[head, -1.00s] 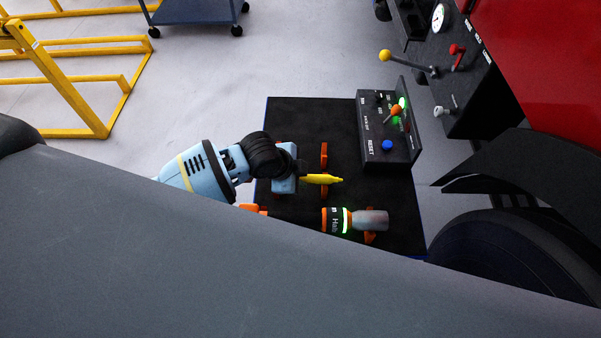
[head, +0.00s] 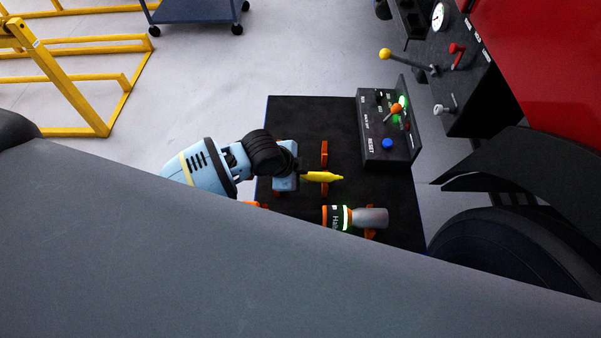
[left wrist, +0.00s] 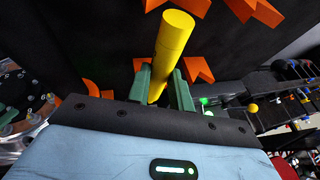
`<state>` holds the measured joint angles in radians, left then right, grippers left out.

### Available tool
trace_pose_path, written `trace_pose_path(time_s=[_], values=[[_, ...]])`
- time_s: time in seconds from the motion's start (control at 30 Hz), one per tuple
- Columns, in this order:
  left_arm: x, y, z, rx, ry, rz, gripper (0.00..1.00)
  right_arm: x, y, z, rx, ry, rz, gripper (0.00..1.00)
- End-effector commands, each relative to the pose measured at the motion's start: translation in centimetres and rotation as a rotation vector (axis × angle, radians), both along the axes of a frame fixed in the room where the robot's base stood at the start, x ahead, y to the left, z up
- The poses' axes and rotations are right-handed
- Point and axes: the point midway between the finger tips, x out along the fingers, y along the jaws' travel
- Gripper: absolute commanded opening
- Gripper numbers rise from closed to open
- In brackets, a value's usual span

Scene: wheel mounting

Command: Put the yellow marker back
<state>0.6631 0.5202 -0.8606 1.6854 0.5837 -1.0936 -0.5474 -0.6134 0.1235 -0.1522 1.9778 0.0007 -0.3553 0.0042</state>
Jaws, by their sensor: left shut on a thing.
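The yellow marker (head: 322,177) is held in my left gripper (head: 298,179), over the black mat (head: 300,115). In the head view it lies sideways with its tip pointing right, and it overlaps an orange holder (head: 324,155). In the left wrist view the marker (left wrist: 172,48) stands between the two green fingers (left wrist: 160,88), which are shut on it. Orange V-shaped holders (left wrist: 198,70) show on both sides of it there. I cannot tell whether the marker touches the holders. My right gripper is not in view.
A grey and black tool (head: 370,218) with a green ring lies on orange supports near the mat's front. A black control box (head: 388,140) stands at the mat's right. A dark wheel (head: 500,255) is at the right. My own grey body hides the foreground.

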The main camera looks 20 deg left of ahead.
Motion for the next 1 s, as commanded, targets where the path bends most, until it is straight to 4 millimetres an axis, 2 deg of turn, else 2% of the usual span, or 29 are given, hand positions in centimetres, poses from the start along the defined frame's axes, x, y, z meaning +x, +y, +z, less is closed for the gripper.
trace_pose_path(time_s=[0.73, 0.77, 0.93, 1.0], values=[[0.0, 0.0, -1.3, 0.0, 0.001, 0.001, 0.0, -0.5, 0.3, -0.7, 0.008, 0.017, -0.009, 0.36], [0.0, 0.0, -1.3, 0.001, 0.0, 0.0, 0.24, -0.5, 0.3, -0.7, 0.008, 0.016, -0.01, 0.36], [0.0, 0.0, -1.2, 0.001, 0.0, 0.0, 0.46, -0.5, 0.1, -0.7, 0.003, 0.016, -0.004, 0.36], [0.0, 0.0, -1.2, 0.001, 0.0, 0.0, 0.47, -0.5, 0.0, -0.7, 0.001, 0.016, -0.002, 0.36]])
